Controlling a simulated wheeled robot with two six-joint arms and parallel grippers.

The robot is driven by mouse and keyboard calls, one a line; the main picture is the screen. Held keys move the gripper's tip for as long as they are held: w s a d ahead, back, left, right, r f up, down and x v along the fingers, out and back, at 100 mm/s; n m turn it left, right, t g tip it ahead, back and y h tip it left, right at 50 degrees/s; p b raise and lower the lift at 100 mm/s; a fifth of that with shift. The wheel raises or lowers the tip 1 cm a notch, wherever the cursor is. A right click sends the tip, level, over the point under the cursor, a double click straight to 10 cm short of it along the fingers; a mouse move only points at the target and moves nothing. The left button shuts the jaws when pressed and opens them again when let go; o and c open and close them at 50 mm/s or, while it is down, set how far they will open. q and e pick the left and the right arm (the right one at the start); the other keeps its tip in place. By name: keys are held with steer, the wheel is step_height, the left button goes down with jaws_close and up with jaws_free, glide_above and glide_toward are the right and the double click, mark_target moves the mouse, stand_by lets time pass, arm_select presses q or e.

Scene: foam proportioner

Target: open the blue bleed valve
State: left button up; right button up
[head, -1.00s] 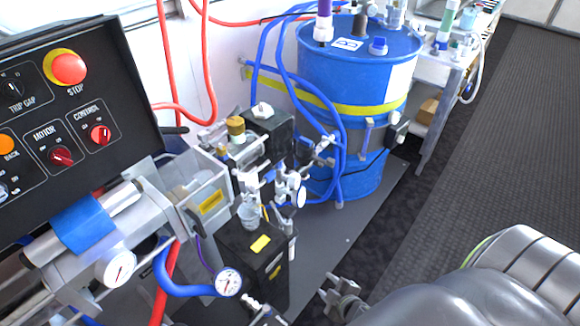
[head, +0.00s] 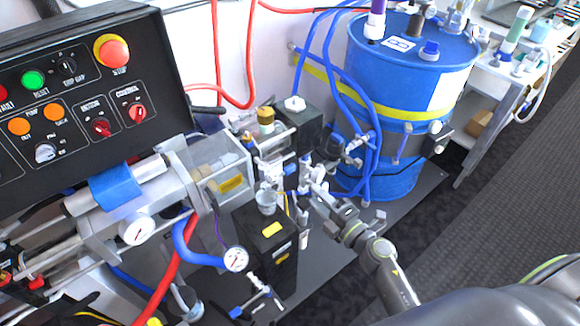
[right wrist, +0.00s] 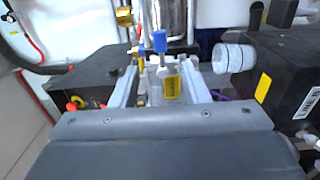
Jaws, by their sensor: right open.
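In the right wrist view a small blue handle (right wrist: 160,42) stands upright on a metal fitting, just beyond and between my right fingertips; it looks like the bleed valve. My right gripper (right wrist: 160,70) is open, its two pale fingers apart. A yellow tag (right wrist: 173,89) shows between them. I cannot tell whether either finger touches the fitting. In the head view my right gripper (head: 312,192) reaches in from the lower right to the crowded fittings between the black box and the blue drum, where the blue handle is hard to make out. My left gripper is not in view.
The clear cup (right wrist: 235,56) is close to the right finger; black boxes flank the fingers. The blue drum (head: 400,75) with hoses stands behind the fittings. The control panel (head: 85,90) and gauge (head: 236,259) are at left. The floor (head: 500,200) at right is clear.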

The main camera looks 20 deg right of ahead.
mark_target(291, 172)
steer(key=x, duration=1.2)
steer(key=shift+w, duration=0.25)
steer(key=shift+c, duration=0.3)
jaws_close()
